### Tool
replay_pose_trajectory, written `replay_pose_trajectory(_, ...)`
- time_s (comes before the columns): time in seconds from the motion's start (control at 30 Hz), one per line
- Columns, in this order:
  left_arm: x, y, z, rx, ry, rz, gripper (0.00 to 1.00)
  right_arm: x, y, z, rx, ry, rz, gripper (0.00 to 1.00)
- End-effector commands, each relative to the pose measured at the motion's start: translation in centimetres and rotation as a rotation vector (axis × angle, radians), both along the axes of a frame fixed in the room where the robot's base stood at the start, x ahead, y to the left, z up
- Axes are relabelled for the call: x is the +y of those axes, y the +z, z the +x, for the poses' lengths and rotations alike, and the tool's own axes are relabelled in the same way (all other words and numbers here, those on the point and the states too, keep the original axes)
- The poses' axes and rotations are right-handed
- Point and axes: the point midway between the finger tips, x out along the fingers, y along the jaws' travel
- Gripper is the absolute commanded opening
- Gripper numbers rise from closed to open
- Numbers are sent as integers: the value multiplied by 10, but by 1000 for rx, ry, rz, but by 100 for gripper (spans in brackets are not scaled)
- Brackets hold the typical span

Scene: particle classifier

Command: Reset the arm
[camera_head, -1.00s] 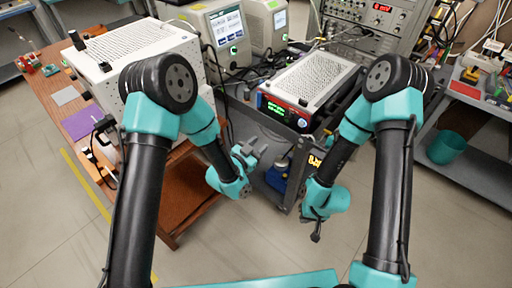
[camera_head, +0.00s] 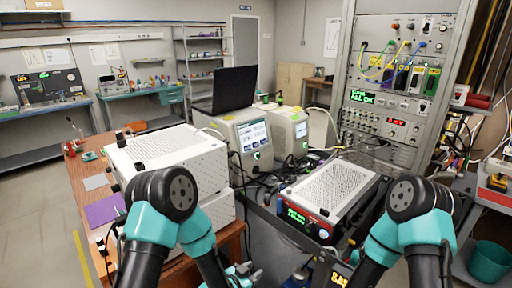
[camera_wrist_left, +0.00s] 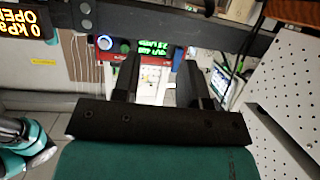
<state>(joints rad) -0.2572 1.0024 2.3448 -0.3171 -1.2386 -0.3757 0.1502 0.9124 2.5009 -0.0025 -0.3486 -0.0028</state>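Both of my arms reach forward in the head view. My left gripper (camera_head: 243,273) is low in the head view, between the wooden bench and the dark cart, and is partly cut off by the bottom edge. In the left wrist view its two black fingers (camera_wrist_left: 158,82) stand apart with nothing held between them. My right forearm runs down out of the bottom of the head view, and its gripper is not seen there. A teal arm part shows at the left edge of the left wrist view.
A white perforated box (camera_head: 165,150) stands on the wooden bench (camera_head: 75,170) at left. A red-fronted instrument (camera_head: 305,222) sits on the dark cart near my arms. A tall instrument rack (camera_head: 395,90) stands behind. A teal bin (camera_head: 489,262) is at lower right. Open floor lies left.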

Motion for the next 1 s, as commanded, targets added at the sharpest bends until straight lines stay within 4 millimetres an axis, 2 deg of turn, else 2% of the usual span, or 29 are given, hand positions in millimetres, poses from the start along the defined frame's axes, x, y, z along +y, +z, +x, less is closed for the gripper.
replay_pose_trajectory(0.03,25,-16,-5,96,43,21,40,0,0,0,0,0,0,0)
replay_pose_trajectory(0.2,98,-68,-43,449,189,72,40,0,0,0,0,0,0,0)
replay_pose_trajectory(0.27,122,-83,-62,577,245,80,40,0,0,0,0,0,0,0)
replay_pose_trajectory(0.4,171,-110,-115,875,377,84,40,0,0,0,0,0,0,0)
replay_pose_trajectory(0.5,196,-120,-153,1063,459,75,40,0,0,0,0,0,0,0)
replay_pose_trajectory(0.6,210,-124,-180,1196,517,65,40,0,0,0,0,0,0,0)
replay_pose_trajectory(0.7,216,-125,-195,1265,545,59,40,0,0,0,0,0,0,0)
replay_pose_trajectory(1.0,217,-125,-198,1279,550,58,40,0,0,0,0,0,0,0)
